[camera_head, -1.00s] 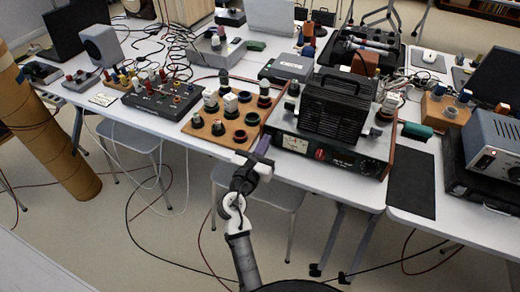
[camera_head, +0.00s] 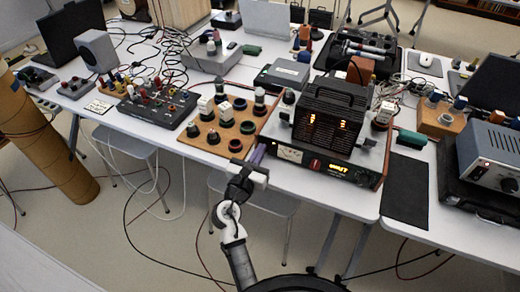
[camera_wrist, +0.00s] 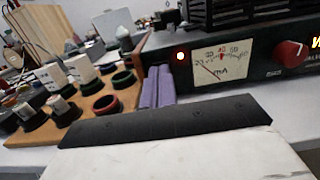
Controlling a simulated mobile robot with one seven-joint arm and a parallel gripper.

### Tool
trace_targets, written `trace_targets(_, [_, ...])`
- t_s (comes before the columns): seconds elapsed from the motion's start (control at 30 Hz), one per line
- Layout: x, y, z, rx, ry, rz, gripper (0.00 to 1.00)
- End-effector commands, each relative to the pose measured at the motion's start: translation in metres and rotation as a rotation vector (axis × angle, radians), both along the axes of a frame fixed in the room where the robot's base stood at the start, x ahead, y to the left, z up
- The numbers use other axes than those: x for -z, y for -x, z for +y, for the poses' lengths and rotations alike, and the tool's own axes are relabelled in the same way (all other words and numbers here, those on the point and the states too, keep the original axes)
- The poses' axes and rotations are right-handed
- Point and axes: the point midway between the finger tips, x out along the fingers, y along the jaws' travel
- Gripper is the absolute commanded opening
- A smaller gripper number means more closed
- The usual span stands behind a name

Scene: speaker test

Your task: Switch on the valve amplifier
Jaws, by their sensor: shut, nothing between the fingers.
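The valve amplifier (camera_head: 325,133) stands on the table with a black cage on top. Orange glows show inside the cage, and a yellow-orange display is lit on the front panel.
A wooden board (camera_head: 215,139) with several round parts lies left of the amplifier. A black control box (camera_head: 160,103) is farther left. A black mat (camera_head: 406,190) and a blue-grey device (camera_head: 490,150) are on the right.

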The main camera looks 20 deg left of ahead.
Motion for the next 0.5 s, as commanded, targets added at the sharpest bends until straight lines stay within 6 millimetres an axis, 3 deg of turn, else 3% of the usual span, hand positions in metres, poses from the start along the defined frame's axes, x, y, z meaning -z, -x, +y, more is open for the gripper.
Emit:
trace_targets(0.3, [0.006, 0.054, 0.002, -0.007, 0.001, 0.004, 0.0])
trace_targets(0.5, [0.006, 0.072, 0.003, -0.006, 0.001, 0.004, 0.0])
